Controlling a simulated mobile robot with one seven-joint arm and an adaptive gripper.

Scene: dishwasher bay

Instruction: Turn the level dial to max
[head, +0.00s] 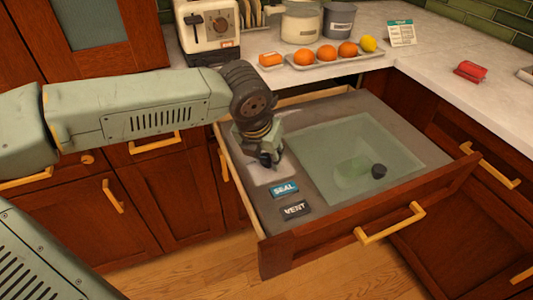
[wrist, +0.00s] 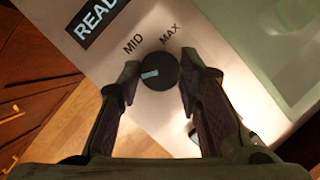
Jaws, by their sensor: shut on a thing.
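The level dial (wrist: 165,76) is a round black knob with a pale pointer mark. It sits on a light panel (wrist: 95,70) in the wrist view. The mark points left, below the printed word MID (wrist: 132,43). The word MAX (wrist: 170,33) is printed above the knob, slightly to the right. My gripper (wrist: 160,68) is shut on the dial, one finger on each side. In the head view my gripper (head: 268,160) reaches down to the panel and hides the dial.

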